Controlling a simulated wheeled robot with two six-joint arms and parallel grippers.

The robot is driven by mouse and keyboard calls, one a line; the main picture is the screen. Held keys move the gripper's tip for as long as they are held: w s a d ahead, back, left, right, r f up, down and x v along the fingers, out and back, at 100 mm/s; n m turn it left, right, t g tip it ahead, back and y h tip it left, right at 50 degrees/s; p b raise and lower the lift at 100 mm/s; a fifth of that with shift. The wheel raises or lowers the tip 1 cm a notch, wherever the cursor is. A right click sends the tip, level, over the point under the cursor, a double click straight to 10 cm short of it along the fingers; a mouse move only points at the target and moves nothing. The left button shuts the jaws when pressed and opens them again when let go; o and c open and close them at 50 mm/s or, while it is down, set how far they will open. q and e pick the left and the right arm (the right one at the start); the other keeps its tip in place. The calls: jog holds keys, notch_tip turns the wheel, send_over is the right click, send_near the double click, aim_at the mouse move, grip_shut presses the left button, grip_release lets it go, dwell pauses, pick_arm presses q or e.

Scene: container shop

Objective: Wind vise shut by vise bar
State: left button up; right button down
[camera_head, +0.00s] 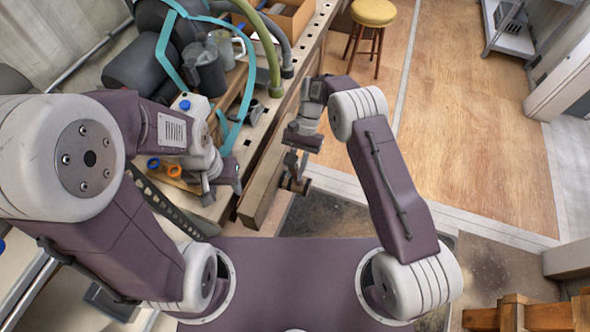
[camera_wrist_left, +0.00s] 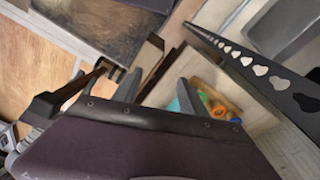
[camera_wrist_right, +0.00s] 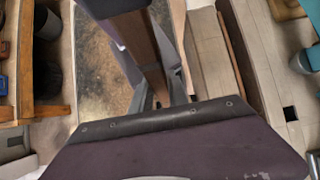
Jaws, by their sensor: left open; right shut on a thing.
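The vise (camera_head: 262,190) is a long wooden jaw at the front edge of the workbench. Its dark screw end (camera_head: 294,184) sticks out on the right. My right gripper (camera_head: 302,146) is above this end, shut on the vise bar (camera_head: 290,160), a thin piece mostly hidden by the gripper. In the right wrist view, a brown piece (camera_wrist_right: 146,50) shows between the fingers of the right gripper (camera_wrist_right: 158,95); its exact grip is hard to make out. My left gripper (camera_head: 226,182) is open and empty over the bench edge, left of the vise. Its fingers also show in the left wrist view (camera_wrist_left: 150,92).
The workbench (camera_head: 257,140) holds grey jugs (camera_head: 210,75), a white bottle with a blue cap (camera_head: 190,103), hoses (camera_head: 268,40) and orange and blue rings (camera_head: 174,170). A black perforated strip (camera_wrist_left: 250,75) lies close to the left gripper.

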pick_arm(q)
jog(key=c, duration=0.5)
jog(key=shift+s+m, duration=0.1)
jog(key=shift+m, duration=0.6)
grip_shut()
notch_tip(320, 180, up, 12)
jog(key=r+n+g, duration=0.1)
jog(key=n+g, duration=0.1)
jog(key=n, duration=3.1)
send_over(288, 165)
jog(key=s+a, duration=0.1)
jog(key=s, duration=0.4)
notch_tip(288, 165, down, 10)
jog(key=f, duration=0.1)
jog(key=shift+w+d+r, duration=0.15)
jog(key=shift+w+r, duration=0.1)
jog(key=shift+w, duration=0.35)
jog(key=shift+w+d+r, duration=0.2)
jog(key=shift+w+r, duration=0.1)
jog(key=shift+w, duration=0.25)
jog(key=shift+w+d+r, duration=0.15)
jog(key=shift+w+r, duration=0.1)
jog(key=shift+w, duration=0.35)
